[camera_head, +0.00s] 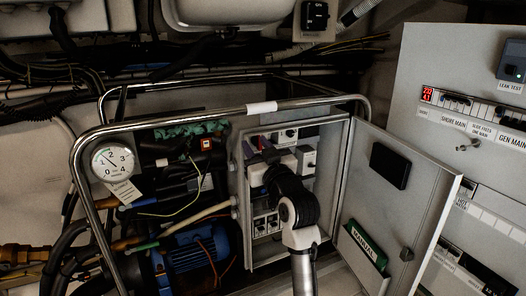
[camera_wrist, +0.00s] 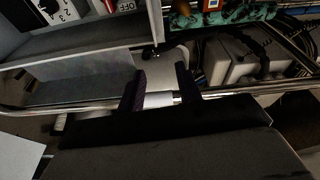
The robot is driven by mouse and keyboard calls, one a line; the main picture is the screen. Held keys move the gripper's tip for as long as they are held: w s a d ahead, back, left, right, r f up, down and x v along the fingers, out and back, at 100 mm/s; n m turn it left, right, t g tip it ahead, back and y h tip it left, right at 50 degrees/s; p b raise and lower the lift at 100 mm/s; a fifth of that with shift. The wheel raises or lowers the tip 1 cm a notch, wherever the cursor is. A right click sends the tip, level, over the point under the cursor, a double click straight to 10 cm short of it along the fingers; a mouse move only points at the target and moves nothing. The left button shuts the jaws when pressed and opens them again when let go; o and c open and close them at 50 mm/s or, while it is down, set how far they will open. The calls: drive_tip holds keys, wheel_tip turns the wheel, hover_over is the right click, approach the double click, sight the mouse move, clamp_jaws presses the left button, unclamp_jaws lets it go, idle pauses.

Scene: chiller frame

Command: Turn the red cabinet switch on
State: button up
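The grey cabinet (camera_head: 343,150) stands with its door open, and my arm reaches across its opening. In the wrist view, a small red part (camera_wrist: 109,5) shows beside an OFF label (camera_wrist: 126,6) at the top edge, inside the cabinet. It may be the red switch; it is cut off, so its position cannot be read. In the head view my arm hides much of the cabinet inside. My gripper (camera_wrist: 160,88) shows two dark fingers apart with nothing held between them.
The open door (camera_head: 400,205) stands right of my arm. A chrome tube frame (camera_head: 190,115) surrounds the cabinet, and a rail (camera_wrist: 230,92) passes near my fingers. A gauge (camera_head: 113,161), blue motor (camera_head: 195,250) and hoses crowd the left. A labelled switch panel (camera_head: 450,90) is at right.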

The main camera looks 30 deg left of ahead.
drive_tip(key=w+d+f+g+h, duration=0.2)
drive_tip(key=w+d+f, duration=0.3)
drive_tip(key=w+f, duration=0.1)
drive_tip(key=p+x, duration=0.3)
drive_tip(key=x, duration=1)
drive_tip(key=shift+a+f+m, duration=0.15)
drive_tip(key=shift+f+m, duration=0.05)
drive_tip(key=shift+m, duration=0.2)
drive_tip(key=shift+w, duration=0.1)
clamp_jaws()
